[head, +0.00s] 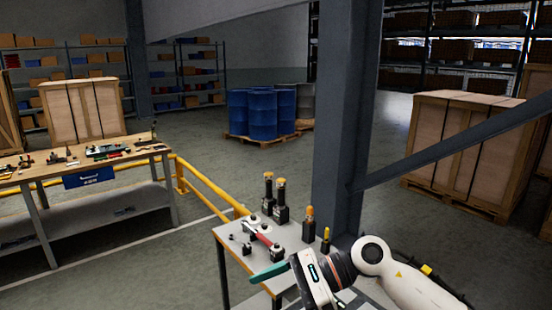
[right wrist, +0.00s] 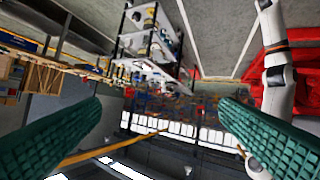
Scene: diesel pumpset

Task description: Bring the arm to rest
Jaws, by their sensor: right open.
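My right arm (head: 375,258) comes in from the lower right of the head view, bent, with its white links in front of the small table. My right gripper (head: 262,275) points left, with a green finger showing over the table's near edge. In the right wrist view its two ribbed green fingers stand wide apart, and nothing is held between them (right wrist: 160,108). My left gripper is not in the head view. A white arm link (right wrist: 277,75) shows at the right of the right wrist view.
The small table (head: 232,252) holds a red-handled tool (head: 262,235) and several dark holders with yellow-orange tops (head: 281,195). A grey column (head: 345,120) stands just behind it. A yellow rail (head: 205,188), a workbench (head: 45,178), blue drums (head: 262,115) and a large crate (head: 465,150) lie farther off.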

